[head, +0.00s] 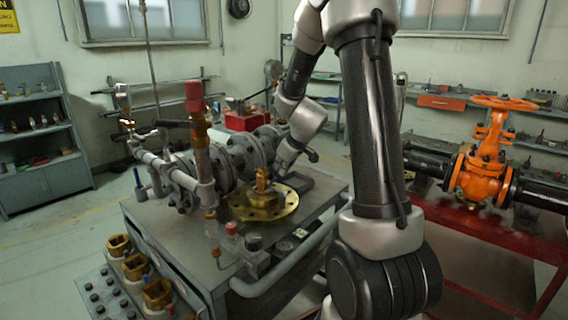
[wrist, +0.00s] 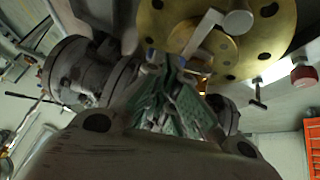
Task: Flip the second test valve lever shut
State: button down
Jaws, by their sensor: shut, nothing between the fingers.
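A round brass flange (head: 265,204) with bolt holes lies on the grey bench, with a small brass fitting (head: 262,180) standing on it. In the wrist view the flange (wrist: 276,38) fills the top, and a pale lever-like bar (wrist: 205,27) crosses its face. I cannot tell whether this bar is the second test valve's lever, or its exact position. My gripper (wrist: 174,66) is shut and empty, its fingertips close to the flange and the bar's lower end. Contact cannot be told. In the head view the gripper is small and partly hidden behind the fitting.
Grey pipework with flanges (head: 185,185) and a red-topped upright (head: 194,97) stand left of the flange on the bench (head: 175,245). Brass blocks (head: 133,266) line the front left. An orange gate valve (head: 483,175) stands on a red table at right. Floor is clear at left.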

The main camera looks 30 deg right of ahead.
jog(key=shift+w+d+f+y, duration=0.2)
jog(key=shift+f+y, duration=0.05)
jog(key=shift+f, duration=0.15)
jog(key=shift+w+d+f+y, duration=0.15)
jog(key=shift+f+y, duration=0.1)
jog(key=shift+f, duration=0.2)
jog(key=shift+s, duration=0.1)
jog(key=shift+r, duration=0.9)
jog(key=v, duration=1.3)
jog(key=shift+d+r, duration=0.35)
jog(key=shift+d, duration=0.05)
jog(key=shift+m, duration=0.3)
